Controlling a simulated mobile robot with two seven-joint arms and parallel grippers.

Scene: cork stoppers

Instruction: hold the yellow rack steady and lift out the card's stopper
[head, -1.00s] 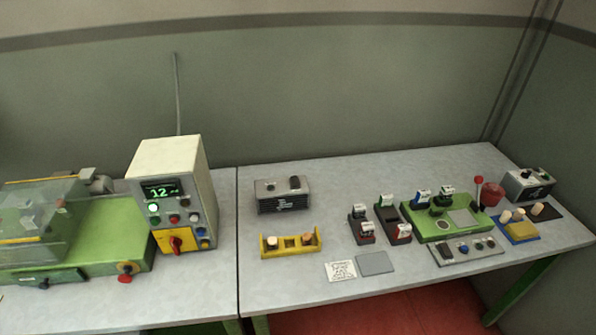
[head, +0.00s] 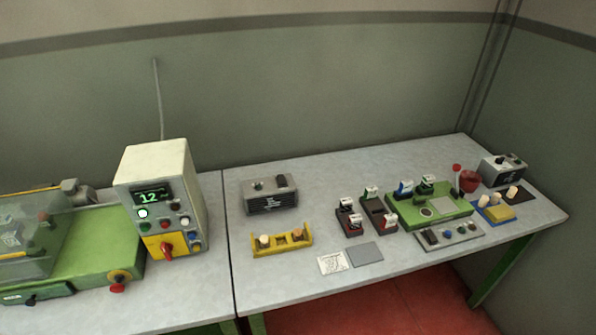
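The yellow rack (head: 281,250) sits on the grey table left of the middle. A pale stopper (head: 264,240) stands in its left end and a browner stopper (head: 298,234) in its right end. The rack's middle looks empty. A white card (head: 332,263) with dark markings lies flat on the table in front of the rack; the markings are too small to read. Neither of my grippers shows in the head view.
A plain grey card (head: 365,253) lies beside the white card. A grey box (head: 270,195) stands behind the rack. Dark holders (head: 378,217) and a green tray (head: 403,211) stand to the right. A control box (head: 160,197) stands left.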

